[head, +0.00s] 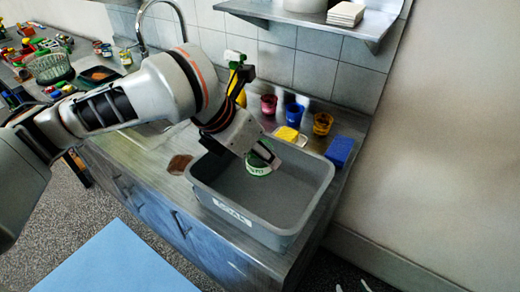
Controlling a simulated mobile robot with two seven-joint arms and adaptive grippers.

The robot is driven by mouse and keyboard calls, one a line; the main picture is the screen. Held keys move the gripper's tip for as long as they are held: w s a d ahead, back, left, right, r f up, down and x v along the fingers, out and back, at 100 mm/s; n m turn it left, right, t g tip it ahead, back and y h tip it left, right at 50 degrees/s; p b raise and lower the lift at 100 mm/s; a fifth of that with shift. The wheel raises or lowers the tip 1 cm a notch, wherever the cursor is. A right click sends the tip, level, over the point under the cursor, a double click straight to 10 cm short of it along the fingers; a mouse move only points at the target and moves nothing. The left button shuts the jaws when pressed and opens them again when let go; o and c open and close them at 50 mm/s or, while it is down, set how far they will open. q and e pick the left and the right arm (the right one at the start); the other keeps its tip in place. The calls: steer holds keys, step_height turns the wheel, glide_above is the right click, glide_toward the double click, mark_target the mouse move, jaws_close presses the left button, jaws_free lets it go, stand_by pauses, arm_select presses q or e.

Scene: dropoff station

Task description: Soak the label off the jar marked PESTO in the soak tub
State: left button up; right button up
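The grey soak tub (213,197) stands on the metal counter, with a white tag on its front wall. My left arm reaches in from the left, and its gripper (263,160) is at the tub's back part. It is shut on a small jar (258,168) with a green and white label. The lettering is too small to read surely. The jar is over or inside the tub; I cannot tell whether it touches the bottom or is in water. Only two pale fingertips of my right gripper (352,287) show at the bottom edge, apart and empty.
Behind the tub are red (269,104), blue (294,113) and amber (322,123) cups. A yellow sponge (286,134) and blue block (339,151) lie near the rim. A brown piece (180,164) lies left. A shelf (310,18) overhangs. The far-left counter is cluttered.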

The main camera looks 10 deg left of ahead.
mark_target(260, 172)
arm_select(q)
steer(key=shift+f+b, duration=0.3)
steer(key=shift+f, duration=0.55)
steer(key=shift+f+b, duration=0.95)
steer(key=shift+f, duration=1.3)
step_height(260, 172, down, 2)
steer(key=shift+f+b, duration=0.1)
steer(key=shift+b, duration=0.35)
steer(key=shift+f+b, duration=0.35)
steer(key=shift+f, duration=0.55)
arm_select(e)
steer(key=shift+s+d+f, duration=0.1)
steer(key=shift+s+f, duration=0.05)
steer(key=shift+f, duration=0.75)
steer(key=shift+s+d+f, duration=0.1)
steer(key=shift+s+f, duration=0.1)
steer(key=shift+f, duration=0.7)
steer(key=shift+s+d+f, duration=0.1)
steer(key=shift+s+f, duration=0.05)
steer(key=shift+f, duration=0.75)
steer(key=shift+s+f, duration=0.1)
steer(key=shift+f, duration=0.05)
